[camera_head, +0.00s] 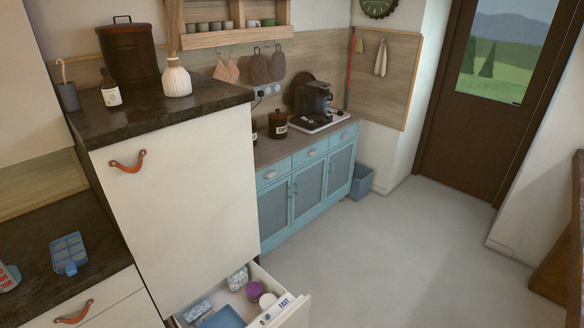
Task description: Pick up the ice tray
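A blue ice tray (69,253) with several compartments lies on the dark lower countertop at the left of the head view. It has a narrow tab at its near end. Nothing touches it from above, and its top is in clear view. Neither of my grippers shows in this view.
The dark lower countertop (28,232) has free room around the tray; a partly cut-off item (8,277) stands at its left edge. A tall white cabinet (175,205) rises to the right. Below it an open drawer (292,312) holds several items. The grey floor (400,255) is clear.

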